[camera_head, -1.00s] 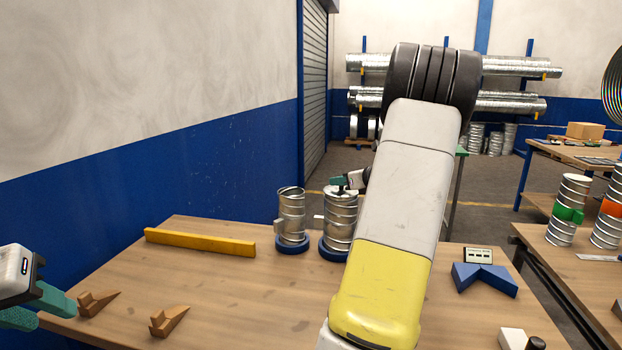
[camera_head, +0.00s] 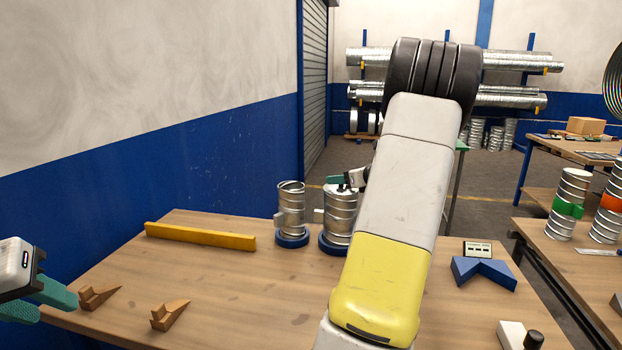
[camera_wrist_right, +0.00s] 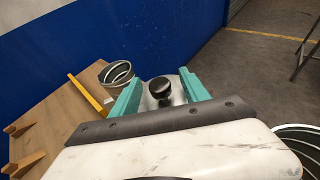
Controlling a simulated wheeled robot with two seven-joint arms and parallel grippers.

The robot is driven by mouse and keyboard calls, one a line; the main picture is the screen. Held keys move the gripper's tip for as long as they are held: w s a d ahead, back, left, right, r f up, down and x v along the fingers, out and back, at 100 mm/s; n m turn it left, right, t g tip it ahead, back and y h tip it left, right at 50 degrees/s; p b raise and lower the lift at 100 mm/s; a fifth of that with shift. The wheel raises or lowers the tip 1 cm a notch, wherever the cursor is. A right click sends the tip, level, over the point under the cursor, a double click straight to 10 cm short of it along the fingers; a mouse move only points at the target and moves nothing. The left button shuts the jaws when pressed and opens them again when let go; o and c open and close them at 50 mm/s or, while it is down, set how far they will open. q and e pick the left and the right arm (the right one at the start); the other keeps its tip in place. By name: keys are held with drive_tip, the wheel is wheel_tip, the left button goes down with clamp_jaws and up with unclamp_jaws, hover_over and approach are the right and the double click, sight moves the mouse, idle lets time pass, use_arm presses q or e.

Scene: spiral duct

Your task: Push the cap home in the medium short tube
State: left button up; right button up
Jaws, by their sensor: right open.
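A ribbed metal short tube (camera_head: 340,218) stands upright in a blue ring base, partly behind my right arm. I take it for the medium one. A cap with a black knob (camera_wrist_right: 160,88) sits at its mouth in the right wrist view; how deep it sits I cannot tell. My right gripper (camera_wrist_right: 160,80) is open, its teal fingers on either side of the knob. In the head view it shows small at the tube's top (camera_head: 347,181). My left gripper (camera_head: 45,300) is open and empty at the left table edge.
A narrower open tube (camera_head: 291,208) stands just left, also in the wrist view (camera_wrist_right: 117,74). Another ring-shaped opening (camera_wrist_right: 298,142) shows at lower right there. A yellow bar (camera_head: 200,235), wooden wedges (camera_head: 170,315) and a blue V-block (camera_head: 484,272) lie on the table.

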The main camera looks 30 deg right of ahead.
drive_tip(key=v, duration=0.7)
drive_tip(key=shift+s, duration=0.2)
drive_tip(key=shift+r, duration=0.1)
drive_tip(key=s+a+r+n+g+y, duration=0.1)
drive_tip(key=s+a+n+g+y, duration=0.15)
drive_tip(key=a+n, duration=0.85)
drive_tip(key=s+a+r+n+g+y, duration=0.25)
drive_tip(key=a+n, duration=0.25)
drive_tip(key=a, duration=1.1)
drive_tip(key=s+a+f+n+g+h, duration=0.1)
drive_tip(key=s+a+n+h, duration=0.1)
drive_tip(key=s+a+n, duration=0.3)
drive_tip(key=s+a+f+n+g+h, duration=0.1)
drive_tip(key=s+a+n, duration=0.5)
drive_tip(key=s+n, duration=0.4)
drive_tip(key=n, duration=0.3)
drive_tip(key=shift+s+f+n+g+h, duration=0.25)
drive_tip(key=shift+f+n+g+h, duration=0.1)
drive_tip(key=shift+n+g+h, duration=0.05)
